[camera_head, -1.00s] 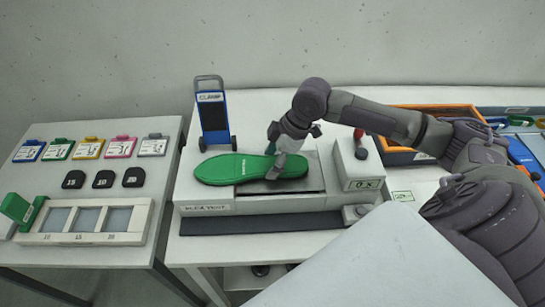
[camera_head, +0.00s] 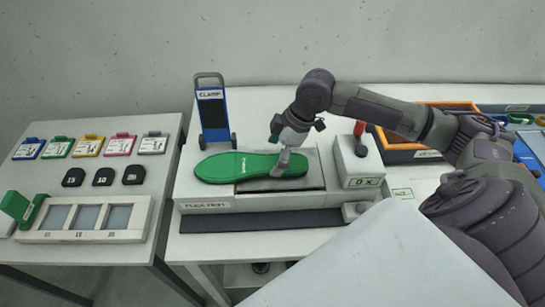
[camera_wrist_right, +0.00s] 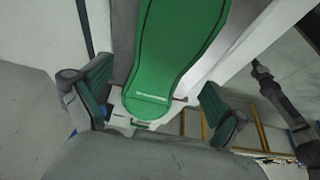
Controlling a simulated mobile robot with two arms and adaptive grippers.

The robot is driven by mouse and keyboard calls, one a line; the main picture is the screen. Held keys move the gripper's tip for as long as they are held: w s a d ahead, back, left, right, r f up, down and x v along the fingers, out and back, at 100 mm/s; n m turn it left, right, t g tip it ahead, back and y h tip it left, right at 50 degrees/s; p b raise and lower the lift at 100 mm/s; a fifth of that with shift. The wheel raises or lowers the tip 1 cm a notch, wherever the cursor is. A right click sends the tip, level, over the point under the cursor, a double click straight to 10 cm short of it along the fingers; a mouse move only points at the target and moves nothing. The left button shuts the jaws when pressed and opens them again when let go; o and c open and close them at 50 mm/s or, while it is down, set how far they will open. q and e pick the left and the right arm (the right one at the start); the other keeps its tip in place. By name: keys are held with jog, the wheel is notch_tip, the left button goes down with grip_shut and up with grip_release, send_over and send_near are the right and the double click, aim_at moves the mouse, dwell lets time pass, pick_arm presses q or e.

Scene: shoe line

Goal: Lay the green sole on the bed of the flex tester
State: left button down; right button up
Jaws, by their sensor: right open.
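The green sole (camera_head: 225,167) lies flat and lengthwise on the bed of the flex tester (camera_head: 205,206), its wider end to the left. A bare part of the grey bed (camera_head: 313,170) shows at the right. My right gripper (camera_head: 284,162) is over the narrower right end of the sole. In the right wrist view its two fingers (camera_wrist_right: 157,105) are spread wide, one on each side of the sole (camera_wrist_right: 175,45), with a visible gap to both edges. My left gripper is not in view.
A blue clamp (camera_head: 212,108) stands behind the tester. A box with a red-knobbed lever (camera_head: 359,131) stands at its right. An orange-rimmed bin (camera_head: 440,106) is behind my right arm. A side table with coloured tags (camera_head: 88,146) and a tray (camera_head: 85,237) is at the left.

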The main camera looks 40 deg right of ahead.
jog(key=v, duration=1)
jog(key=shift+r, duration=0.2)
